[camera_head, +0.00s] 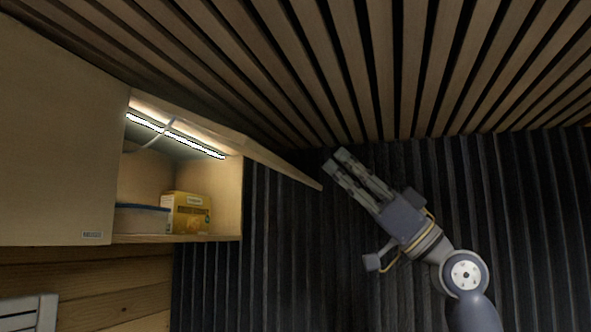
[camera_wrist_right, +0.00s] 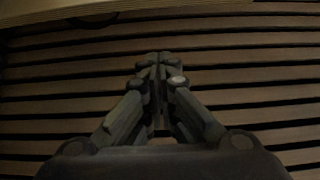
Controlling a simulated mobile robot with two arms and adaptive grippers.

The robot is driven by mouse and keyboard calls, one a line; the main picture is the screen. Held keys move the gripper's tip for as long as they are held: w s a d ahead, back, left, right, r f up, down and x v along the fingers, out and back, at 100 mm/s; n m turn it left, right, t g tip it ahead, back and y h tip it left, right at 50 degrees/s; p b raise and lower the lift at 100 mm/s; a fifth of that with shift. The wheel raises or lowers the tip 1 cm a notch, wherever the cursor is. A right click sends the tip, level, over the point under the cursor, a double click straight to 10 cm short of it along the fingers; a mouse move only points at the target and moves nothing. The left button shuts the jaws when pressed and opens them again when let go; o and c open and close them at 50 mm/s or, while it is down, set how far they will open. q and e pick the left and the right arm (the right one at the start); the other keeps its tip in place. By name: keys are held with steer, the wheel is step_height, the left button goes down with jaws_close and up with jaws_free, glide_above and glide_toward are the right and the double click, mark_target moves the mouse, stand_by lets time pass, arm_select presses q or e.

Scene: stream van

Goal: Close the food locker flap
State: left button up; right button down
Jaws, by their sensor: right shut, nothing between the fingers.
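The food locker is a pale wood wall cabinet (camera_head: 178,238) at the left of the head view, lit inside by a bright strip. Its flap (camera_head: 270,160) is hinged at the top and stands raised, sloping out to the right, so the opening is clear to see. My right gripper (camera_head: 335,163) is shut and empty, just right of the flap's outer edge, with a small gap in the picture. In the right wrist view the fingers (camera_wrist_right: 160,65) meet at their tips. A pale edge at the top of that view may be the flap. My left gripper is not in view.
Inside the locker are a yellow box (camera_head: 187,213) and a blue-lidded container (camera_head: 141,218). A closed cabinet door (camera_head: 55,130) is at the left. The slatted ceiling (camera_head: 400,70) is close above my right gripper; a dark ribbed wall (camera_head: 300,260) is behind.

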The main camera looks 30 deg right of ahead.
steer(key=p+x, duration=0.6)
steer(key=x, duration=0.3)
steer(key=f, duration=0.1)
steer(key=w+a+f+p, duration=0.1)
steer(key=f, duration=0.1)
steer(key=shift+w+a, duration=0.15)
steer(key=shift+w, duration=0.2)
